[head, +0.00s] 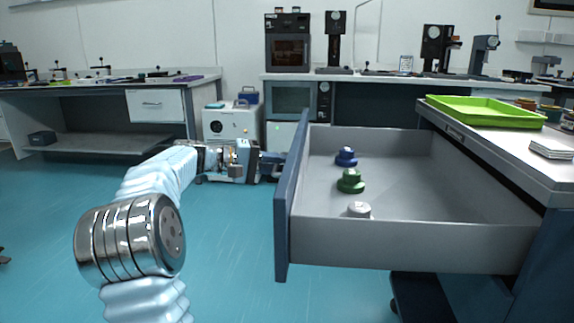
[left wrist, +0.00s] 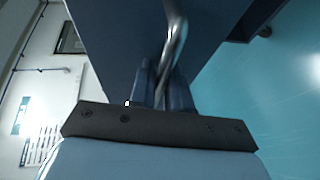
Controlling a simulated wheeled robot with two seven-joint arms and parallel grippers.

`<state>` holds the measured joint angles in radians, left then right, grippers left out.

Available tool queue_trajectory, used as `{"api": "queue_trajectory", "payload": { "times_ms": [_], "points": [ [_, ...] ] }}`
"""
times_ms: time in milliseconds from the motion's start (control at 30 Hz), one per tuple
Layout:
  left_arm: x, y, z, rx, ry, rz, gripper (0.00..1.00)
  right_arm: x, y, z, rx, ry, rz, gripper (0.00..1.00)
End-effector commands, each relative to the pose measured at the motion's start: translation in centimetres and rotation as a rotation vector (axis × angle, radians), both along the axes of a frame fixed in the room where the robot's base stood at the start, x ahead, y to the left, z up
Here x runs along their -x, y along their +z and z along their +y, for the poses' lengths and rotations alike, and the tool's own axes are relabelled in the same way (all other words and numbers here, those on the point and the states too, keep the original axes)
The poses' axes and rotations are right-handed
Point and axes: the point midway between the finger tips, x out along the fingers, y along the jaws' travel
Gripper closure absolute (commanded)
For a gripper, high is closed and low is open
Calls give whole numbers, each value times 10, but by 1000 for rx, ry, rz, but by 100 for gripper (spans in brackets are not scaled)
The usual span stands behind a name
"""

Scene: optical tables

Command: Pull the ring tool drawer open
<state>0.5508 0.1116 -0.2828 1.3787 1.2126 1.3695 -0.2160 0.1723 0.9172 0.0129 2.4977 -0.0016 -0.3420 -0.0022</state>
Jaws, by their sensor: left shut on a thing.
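The drawer (head: 455,247) stands well out from the bench on the right in the head view, and its grey interior shows. Its blue front panel (head: 287,205) faces left. Inside lie a blue ring tool (head: 346,157), a green one (head: 351,182) and a white one (head: 359,210). My left gripper (head: 268,166) is at the outer face of the front panel. In the left wrist view its fingers (left wrist: 162,88) are shut on the metal bar handle (left wrist: 177,35). My right gripper is not in view.
A green tray (head: 485,111) and a stack of white cards (head: 552,148) sit on the benchtop above the drawer. Another bench (head: 95,85) stands at the back left. Open teal floor (head: 230,250) lies left of the drawer.

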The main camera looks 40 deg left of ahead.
Motion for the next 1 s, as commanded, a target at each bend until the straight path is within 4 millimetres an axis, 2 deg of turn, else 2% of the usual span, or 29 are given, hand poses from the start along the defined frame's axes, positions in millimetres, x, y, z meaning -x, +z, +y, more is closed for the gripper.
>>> {"api": "queue_trajectory", "payload": {
  "times_ms": [300, 333, 367, 667, 833, 1000],
  "points": [
    [0, -1, 1, 0, -1, 2, 100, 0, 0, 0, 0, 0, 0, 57],
    [0, -1, 1, 0, -1, 2, 81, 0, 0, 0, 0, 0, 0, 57],
    [0, -1, 1, 0, -1, 2, 77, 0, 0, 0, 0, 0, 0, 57],
    [1, 0, 1, -1, 1, 1, 77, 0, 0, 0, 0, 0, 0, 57],
    [17, 4, 13, -2, 5, 1, 77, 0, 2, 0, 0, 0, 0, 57],
    [50, 11, 35, -3, 6, 2, 77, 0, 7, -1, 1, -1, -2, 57]
  ]
}}
